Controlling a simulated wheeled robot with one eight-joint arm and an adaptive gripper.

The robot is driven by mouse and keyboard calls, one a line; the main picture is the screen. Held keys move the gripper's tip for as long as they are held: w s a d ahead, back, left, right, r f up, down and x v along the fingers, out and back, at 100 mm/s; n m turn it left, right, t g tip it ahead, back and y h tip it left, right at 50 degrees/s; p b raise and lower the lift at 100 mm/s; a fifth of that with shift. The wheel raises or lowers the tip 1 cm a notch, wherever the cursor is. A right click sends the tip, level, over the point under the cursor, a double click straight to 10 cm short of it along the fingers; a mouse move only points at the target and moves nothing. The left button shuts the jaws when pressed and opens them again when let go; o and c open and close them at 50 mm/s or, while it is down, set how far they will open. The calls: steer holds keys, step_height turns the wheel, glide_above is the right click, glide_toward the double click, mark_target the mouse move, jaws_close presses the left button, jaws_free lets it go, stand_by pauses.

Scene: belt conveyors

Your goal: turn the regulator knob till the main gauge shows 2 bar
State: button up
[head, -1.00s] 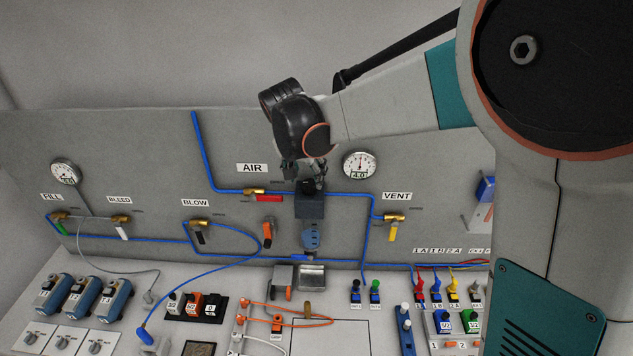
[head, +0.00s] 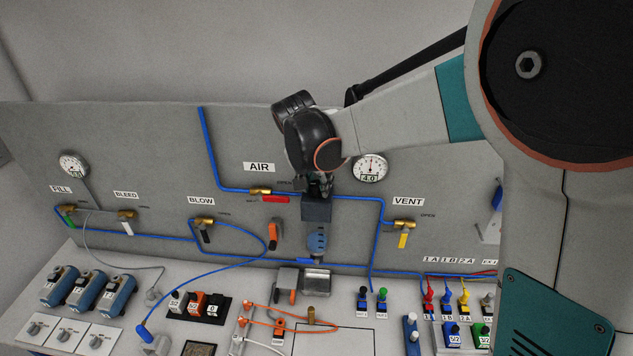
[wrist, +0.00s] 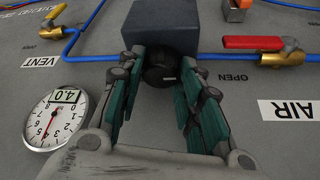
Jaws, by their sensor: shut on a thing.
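The regulator is a dark block (head: 317,208) on the blue air line, with a blue bowl (head: 317,244) below it. Its black knob (wrist: 160,68) sits on top of the block. My gripper (wrist: 161,80) is shut on the knob, with one finger on each side of it in the wrist view. In the head view my gripper (head: 318,186) comes down on the knob from above, and the knob is mostly hidden there. The main gauge (head: 370,168) is just right of my gripper and its label reads 4.0. The gauge (wrist: 53,120) also reads 4.0 in the wrist view, with a red needle.
A red-handled AIR valve (head: 262,193) is left of the regulator. A yellow-handled VENT valve (head: 404,228) is to the right. A smaller gauge (head: 73,165) is at far left. Plugs, cylinders and hoses crowd the bench below.

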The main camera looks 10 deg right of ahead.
steer(key=n+y+b, duration=0.1)
steer(key=n, duration=0.2)
steer(key=shift+d+f+b, duration=0.1)
steer(key=shift+b, duration=0.2)
steer(key=n+y+b, duration=0.1)
steer(key=n, duration=0.1)
steer(key=n+y, duration=0.1)
steer(key=n, duration=0.1)
steer(key=shift+d+n+t+b, duration=0.15)
steer(key=shift+n+t+b, duration=0.15)
steer(key=shift+t+b, duration=0.1)
steer(key=n+y, duration=0.1)
steer(key=n, duration=0.2)
steer(key=n+g+y+b, duration=0.1)
steer(key=n, duration=0.2)
steer(key=shift+d+b, duration=0.1)
steer(key=shift+b, duration=0.2)
steer(key=shift+n, duration=0.3)
steer(key=o, duration=1)
steer(key=shift+r, duration=0.25)
